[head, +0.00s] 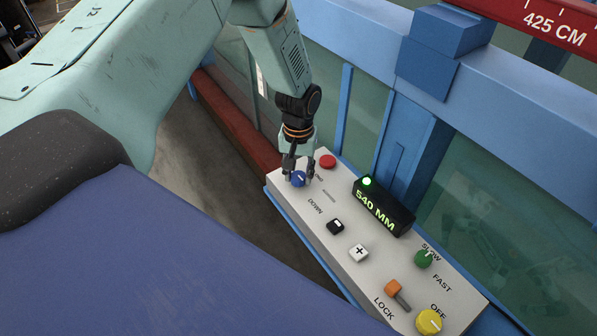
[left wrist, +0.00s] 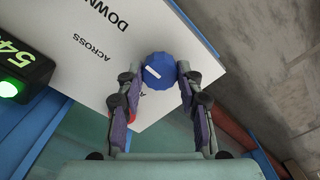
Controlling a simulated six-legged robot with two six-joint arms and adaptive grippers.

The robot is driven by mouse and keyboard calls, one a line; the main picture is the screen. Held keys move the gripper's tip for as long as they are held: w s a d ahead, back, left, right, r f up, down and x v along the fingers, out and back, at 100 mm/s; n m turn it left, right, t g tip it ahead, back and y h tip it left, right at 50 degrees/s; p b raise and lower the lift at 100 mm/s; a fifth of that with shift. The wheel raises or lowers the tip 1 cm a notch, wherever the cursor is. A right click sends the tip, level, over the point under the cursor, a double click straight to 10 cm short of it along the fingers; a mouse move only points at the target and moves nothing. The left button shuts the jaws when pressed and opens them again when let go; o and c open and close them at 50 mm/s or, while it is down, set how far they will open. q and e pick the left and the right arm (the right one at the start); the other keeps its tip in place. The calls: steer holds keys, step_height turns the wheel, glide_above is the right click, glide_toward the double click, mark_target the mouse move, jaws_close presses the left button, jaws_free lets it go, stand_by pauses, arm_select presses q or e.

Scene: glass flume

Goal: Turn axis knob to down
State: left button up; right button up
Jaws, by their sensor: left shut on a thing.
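The axis knob is a blue round knob with a white mark, at the far end of the light grey control panel (head: 345,232) in the head view (head: 298,180). It also shows in the left wrist view (left wrist: 162,66). My left gripper (head: 298,176) reaches down over it, shut on it with one finger on each side. My right gripper is not in view.
A red button (head: 327,161) sits close beside the left gripper. A display reading 540 MM (head: 383,208) has a lit green lamp. Black and white buttons, a green knob (head: 424,259), an orange lever (head: 394,289) and a yellow knob (head: 429,321) line the panel. Blue-framed glass stands behind.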

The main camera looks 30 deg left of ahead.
mark_target(298, 175)
arm_select(q)
steer(key=shift+w+r, duration=0.25)
steer(key=shift+w, duration=0.1)
steer(key=o, duration=1.2)
steer(key=shift+s+f, duration=0.15)
steer(key=shift+s, duration=0.15)
steer(key=shift+c, duration=0.2)
step_height(298, 175, up, 12)
